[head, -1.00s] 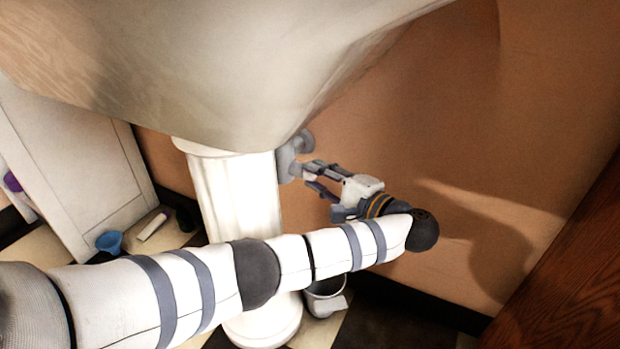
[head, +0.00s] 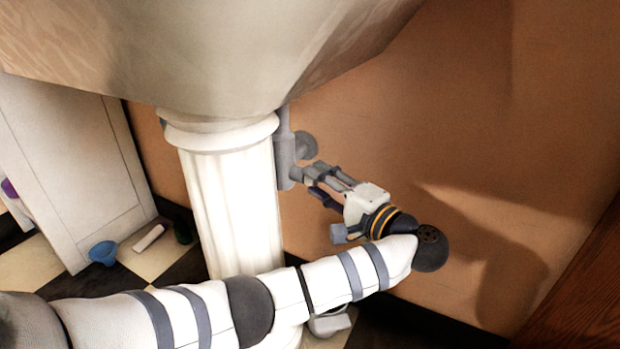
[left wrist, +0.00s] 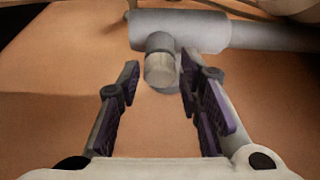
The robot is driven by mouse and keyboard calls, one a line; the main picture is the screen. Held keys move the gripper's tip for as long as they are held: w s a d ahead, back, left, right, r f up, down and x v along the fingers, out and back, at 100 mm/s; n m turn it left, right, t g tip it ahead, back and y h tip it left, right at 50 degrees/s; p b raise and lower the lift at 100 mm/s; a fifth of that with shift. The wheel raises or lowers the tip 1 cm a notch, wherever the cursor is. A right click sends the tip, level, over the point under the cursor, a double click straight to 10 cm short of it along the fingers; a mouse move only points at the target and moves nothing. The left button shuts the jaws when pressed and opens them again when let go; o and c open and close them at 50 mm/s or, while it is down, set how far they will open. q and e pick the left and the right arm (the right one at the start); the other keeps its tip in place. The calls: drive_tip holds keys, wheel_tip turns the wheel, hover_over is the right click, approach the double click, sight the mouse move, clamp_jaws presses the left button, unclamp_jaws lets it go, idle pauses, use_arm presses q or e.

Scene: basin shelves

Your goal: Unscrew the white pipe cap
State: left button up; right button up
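The white pipe cap (left wrist: 160,70) looks like a short pale cylinder on a stub of the grey pipe (left wrist: 180,32) in the left wrist view. In the head view the pipe (head: 285,155) stands behind the pedestal's right side, and the cap (head: 297,174) is small beside it. My left gripper (head: 314,178) reaches in from the right of the pipe. In the left wrist view its two fingers (left wrist: 160,78) are apart, with the cap between or just beyond their tips. I cannot tell whether either finger touches it. My right gripper is out of view.
The basin (head: 210,60) hangs overhead, and its fluted pedestal (head: 235,210) stands left of the pipe. A brown wall (head: 430,130) lies behind. A white cabinet (head: 75,170), blue funnel-like cup (head: 103,252) and white tube (head: 150,238) are at the left. Part of a bucket (head: 328,322) shows below my arm.

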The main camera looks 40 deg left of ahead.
use_arm(q)
drive_tip(key=d, duration=0.6)
drive_tip(key=shift+s, duration=0.35)
